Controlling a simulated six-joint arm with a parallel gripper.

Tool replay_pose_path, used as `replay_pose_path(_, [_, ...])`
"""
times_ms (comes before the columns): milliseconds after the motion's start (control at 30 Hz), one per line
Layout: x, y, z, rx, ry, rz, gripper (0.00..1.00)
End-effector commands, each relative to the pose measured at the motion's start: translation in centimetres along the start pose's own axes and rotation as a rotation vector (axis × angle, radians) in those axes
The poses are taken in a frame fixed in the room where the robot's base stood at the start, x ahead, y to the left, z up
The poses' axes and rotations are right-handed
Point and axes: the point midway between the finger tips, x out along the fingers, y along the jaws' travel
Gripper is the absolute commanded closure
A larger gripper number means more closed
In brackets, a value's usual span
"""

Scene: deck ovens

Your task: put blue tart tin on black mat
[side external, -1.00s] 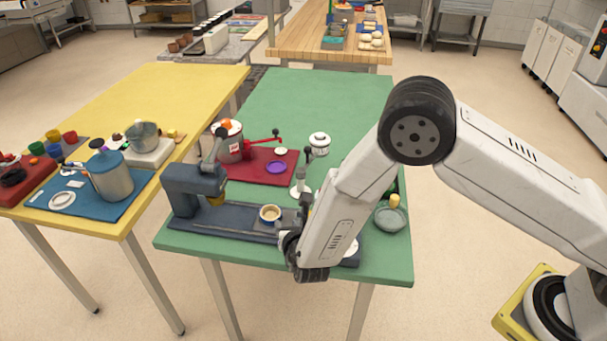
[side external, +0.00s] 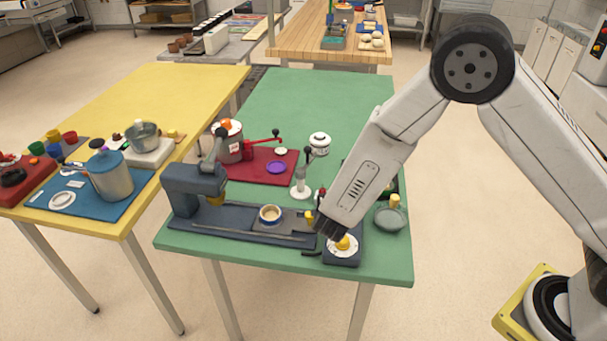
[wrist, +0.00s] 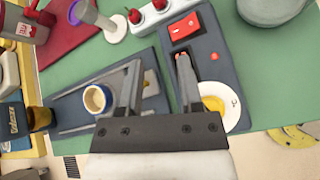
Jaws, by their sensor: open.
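A shallow violet tin (side external: 276,167) lies on the red mat (side external: 254,176). A dark mat edge (side external: 401,183) shows behind my arm, mostly hidden. My gripper (wrist: 158,62) is open and empty, its fingers apart above the slate surfaces at the green table's front. In the side view its fingers are largely hidden by my arm.
A grey press (side external: 194,187) stands at the table's left. The far green tabletop (side external: 320,95) is clear.

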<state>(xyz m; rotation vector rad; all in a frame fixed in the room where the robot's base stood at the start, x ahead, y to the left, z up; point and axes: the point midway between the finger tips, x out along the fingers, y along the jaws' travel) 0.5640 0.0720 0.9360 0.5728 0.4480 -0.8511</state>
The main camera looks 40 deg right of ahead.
Motion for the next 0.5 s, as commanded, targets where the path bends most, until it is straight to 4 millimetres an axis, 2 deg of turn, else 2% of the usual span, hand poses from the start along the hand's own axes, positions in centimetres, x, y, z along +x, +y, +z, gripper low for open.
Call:
replay_pose_path(33, [-0.2, -1.1, 1.2, 0.067, 0.016, -0.056, 0.54])
replay_pose_path(200, [-1.1, -4.8, 3.6, 0.294, 0.076, -0.238, 0.54])
replay_pose_path(500, [-4.2, -10.1, 6.2, 0.734, 0.181, -0.51, 0.54])
